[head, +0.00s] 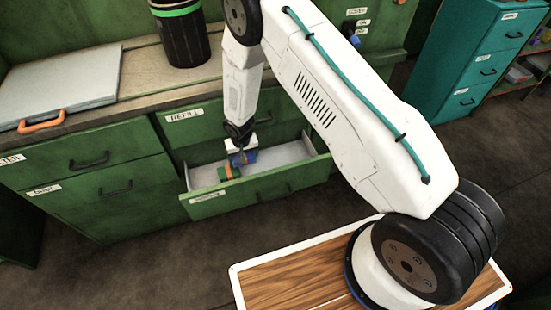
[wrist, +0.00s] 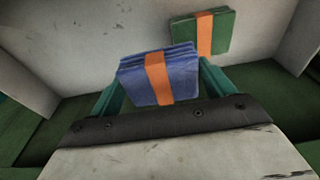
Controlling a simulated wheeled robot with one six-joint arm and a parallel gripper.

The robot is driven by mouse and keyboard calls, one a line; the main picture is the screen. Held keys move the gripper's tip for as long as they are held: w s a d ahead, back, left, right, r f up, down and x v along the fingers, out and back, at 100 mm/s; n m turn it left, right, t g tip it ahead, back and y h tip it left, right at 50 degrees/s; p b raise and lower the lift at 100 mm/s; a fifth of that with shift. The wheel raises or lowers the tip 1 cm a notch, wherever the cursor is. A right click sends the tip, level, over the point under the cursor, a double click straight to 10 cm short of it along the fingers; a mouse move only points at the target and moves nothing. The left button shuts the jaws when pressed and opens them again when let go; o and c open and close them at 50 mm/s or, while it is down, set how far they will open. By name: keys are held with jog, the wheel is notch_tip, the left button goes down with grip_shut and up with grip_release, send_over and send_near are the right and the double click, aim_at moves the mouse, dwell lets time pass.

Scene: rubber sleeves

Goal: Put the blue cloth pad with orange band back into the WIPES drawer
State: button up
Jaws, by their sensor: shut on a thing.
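The blue cloth pad with orange band (wrist: 184,77) is between the teal fingers of my gripper (wrist: 160,85) in the wrist view. My gripper is shut on it. In the head view the blue pad (head: 249,157) is inside or just above the open WIPES drawer (head: 262,185), and my gripper (head: 242,150) reaches down from above. The drawer's label is too small to read surely. I cannot tell whether the pad touches the drawer floor.
A green pad with an orange band (wrist: 221,34) lies in the drawer, beyond the blue pad in the wrist view. The closed REFILL drawer (head: 185,121) is above the open one. A black bin with a green band (head: 180,30) stands on the counter.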

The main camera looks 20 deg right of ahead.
send_over(275, 162)
jog(key=shift+s+f, duration=0.15)
jog(key=shift+f, duration=0.35)
jog(key=shift+s+f, duration=0.15)
jog(key=shift+f, duration=2.65)
jog(key=shift+f, duration=0.3)
jog(key=o, duration=0.9)
jog(key=r, duration=0.5)
jog(key=s+r, duration=0.1)
jog(key=r, duration=0.2)
jog(key=shift+a, duration=0.15)
